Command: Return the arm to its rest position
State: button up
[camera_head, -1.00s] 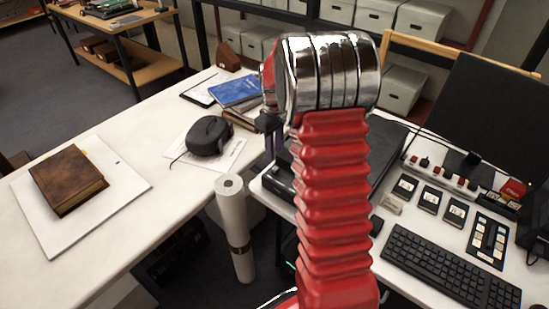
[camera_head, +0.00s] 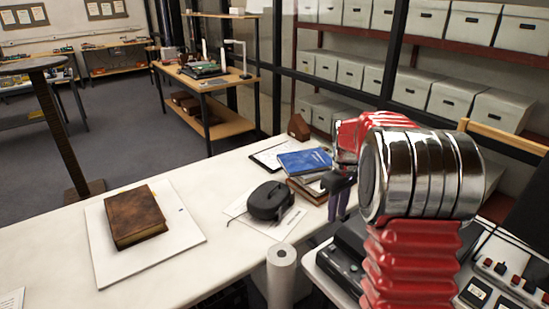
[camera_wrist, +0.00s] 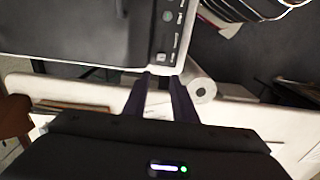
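My arm, red bellows with a silver ribbed joint, rises at the right of the head view. My gripper (camera_head: 340,212) hangs at its left, dark fingers pointing down, beside the black scanner-like machine (camera_head: 340,262). In the wrist view my gripper (camera_wrist: 160,76) shows two dark fingers with a gap between them and nothing held. The fingertips appear near the control panel edge of the black machine (camera_wrist: 75,30); whether they touch it I cannot tell.
A brown book (camera_head: 135,215) lies on a white board (camera_head: 180,230) on the white table. A black case (camera_head: 270,200), a blue book (camera_head: 304,161) and a white roll (camera_head: 281,275) are close to my gripper. Shelves of grey boxes (camera_head: 452,97) line the back.

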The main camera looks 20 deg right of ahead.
jog(key=s+a+r+m+t, duration=0.2)
jog(key=s+a+r, duration=0.3)
jog(key=s+a, duration=0.6)
jog(key=s+a+r+m+t, duration=0.1)
jog(key=s+a+r+t, duration=0.2)
jog(key=s+a, duration=0.8)
jog(key=s+r, duration=0.2)
jog(key=s, duration=0.1)
jog(key=shift+s+a+r+m+t, duration=0.2)
jog(key=shift+s+a+m+t, duration=0.1)
jog(key=shift+s+a+m, duration=0.1)
jog(key=shift+d, duration=0.1)
dwell(0.3)
